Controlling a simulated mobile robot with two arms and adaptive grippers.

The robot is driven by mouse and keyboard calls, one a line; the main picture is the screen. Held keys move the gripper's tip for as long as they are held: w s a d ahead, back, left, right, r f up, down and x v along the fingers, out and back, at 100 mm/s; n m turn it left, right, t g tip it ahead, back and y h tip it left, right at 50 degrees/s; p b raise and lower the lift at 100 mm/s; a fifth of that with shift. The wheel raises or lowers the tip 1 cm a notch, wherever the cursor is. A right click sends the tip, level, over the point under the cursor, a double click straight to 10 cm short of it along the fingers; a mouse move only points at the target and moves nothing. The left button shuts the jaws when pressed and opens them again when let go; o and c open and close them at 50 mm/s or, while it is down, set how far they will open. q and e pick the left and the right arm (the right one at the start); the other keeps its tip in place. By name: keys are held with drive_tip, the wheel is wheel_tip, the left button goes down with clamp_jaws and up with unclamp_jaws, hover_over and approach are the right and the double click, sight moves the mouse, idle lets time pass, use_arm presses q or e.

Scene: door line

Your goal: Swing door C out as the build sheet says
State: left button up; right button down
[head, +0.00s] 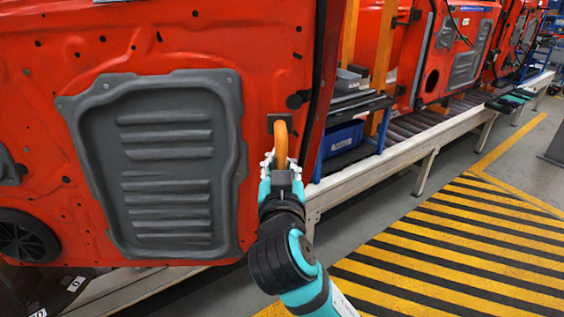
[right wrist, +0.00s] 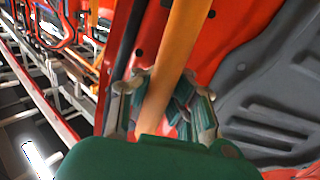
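A large red door panel (head: 265,60) with a grey ribbed inner plate (head: 228,150) fills the left of the head view; no letter C is readable on it. An orange handle (head: 281,140) is mounted near its right edge. My right gripper (head: 282,165) has its fingers on both sides of this handle. In the right wrist view, the orange handle (right wrist: 172,65) runs between the finger pads of the right gripper (right wrist: 163,95), which look closed against it. The build sheet is not seen. My left gripper is not in view.
A roller conveyor with a pale side rail (head: 400,160) runs away to the right, carrying more red doors (head: 455,45). A blue bin (head: 342,138) sits on a rack behind the door edge. Yellow-black striped floor (head: 450,245) lies clear at right.

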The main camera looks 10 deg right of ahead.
drive_tip(key=c, duration=2)
unclamp_jaws()
drive_tip(key=shift+d+r, duration=0.1)
drive_tip(key=shift+r, duration=0.05)
drive_tip(key=o, duration=0.7)
drive_tip(key=shift+s+d, duration=0.1)
drive_tip(key=shift+s, duration=0.1)
drive_tip(key=shift+c, duration=0.2)
drive_tip(key=shift+o, duration=0.9)
drive_tip(key=shift+w, duration=0.1)
drive_tip(key=s+a, duration=0.2)
drive_tip(key=s, duration=0.9)
drive_tip(key=shift+s+a, duration=0.3)
drive_tip(key=shift+s, duration=0.1)
